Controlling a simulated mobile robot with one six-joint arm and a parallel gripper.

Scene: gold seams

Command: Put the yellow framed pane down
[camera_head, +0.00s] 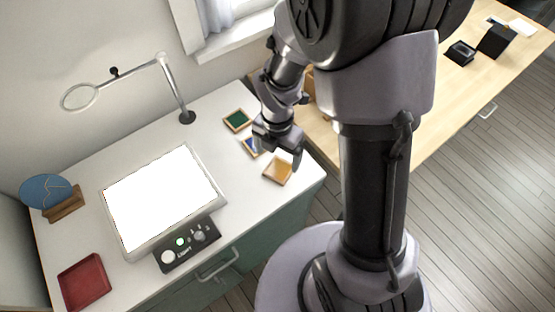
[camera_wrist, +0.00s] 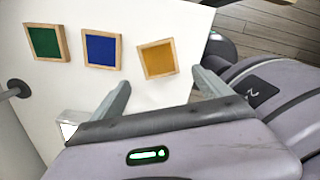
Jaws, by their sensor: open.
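The yellow framed pane (camera_head: 278,170) lies flat on the white worktop, near its right end. In the wrist view the yellow pane (camera_wrist: 158,59) shows a pale wooden frame, sits slightly turned, and is clear of both fingers. My gripper (camera_head: 283,153) is open and empty, just above and beside the pane. In the wrist view my gripper's two fingers (camera_wrist: 160,87) stand wide apart with nothing between them. A blue framed pane (camera_wrist: 102,50) and a green framed pane (camera_wrist: 45,42) lie in a row with it. In the head view the blue pane (camera_head: 251,146) is partly hidden by my gripper.
A lit light panel (camera_head: 165,197) with a control box (camera_head: 187,244) fills the middle of the worktop. A ring on a stand (camera_head: 81,97), a red tray (camera_head: 84,281) and a blue disc in a wooden holder (camera_head: 46,191) stand left. A wooden table (camera_head: 437,108) adjoins at right.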

